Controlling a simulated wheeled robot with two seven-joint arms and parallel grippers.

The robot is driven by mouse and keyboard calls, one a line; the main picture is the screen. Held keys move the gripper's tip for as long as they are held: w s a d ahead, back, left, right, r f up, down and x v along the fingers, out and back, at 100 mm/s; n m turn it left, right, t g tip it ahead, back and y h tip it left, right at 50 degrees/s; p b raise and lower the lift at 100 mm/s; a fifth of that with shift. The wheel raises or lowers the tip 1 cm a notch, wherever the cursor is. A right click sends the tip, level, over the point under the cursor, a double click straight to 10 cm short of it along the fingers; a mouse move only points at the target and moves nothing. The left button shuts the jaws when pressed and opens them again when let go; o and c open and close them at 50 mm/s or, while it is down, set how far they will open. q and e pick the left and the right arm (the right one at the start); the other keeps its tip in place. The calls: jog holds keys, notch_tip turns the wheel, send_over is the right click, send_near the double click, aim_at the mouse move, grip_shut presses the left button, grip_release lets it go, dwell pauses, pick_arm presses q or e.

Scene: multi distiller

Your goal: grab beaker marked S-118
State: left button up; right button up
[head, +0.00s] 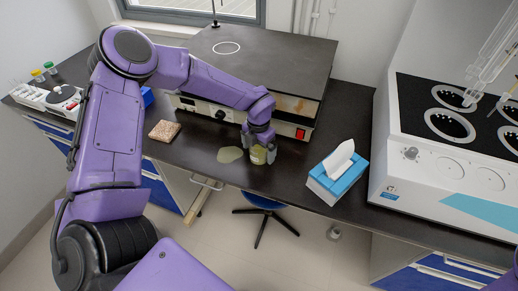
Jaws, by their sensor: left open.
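A small beaker (258,156) with yellowish-green contents stands near the front edge of the dark bench. Its marking is too small to read. My left gripper (259,150) reaches down over it from above, open, with one finger on each side of the beaker. I cannot tell whether the fingers touch the glass. The upper part of the beaker is partly hidden by the gripper. My right gripper is out of view.
A flat pale greenish patch or dish (230,155) lies just left of the beaker. A blue tissue box (338,178) stands to the right, a brown speckled block (164,131) to the left. A large dark-topped hotplate (270,62) is behind; a white multi-distiller (440,160) stands far right.

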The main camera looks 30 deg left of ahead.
pick_arm(q)
jog(key=c, duration=1.1)
jog(key=shift+c, duration=0.4)
jog(key=shift+w+r, duration=0.1)
jog(key=shift+r, duration=0.1)
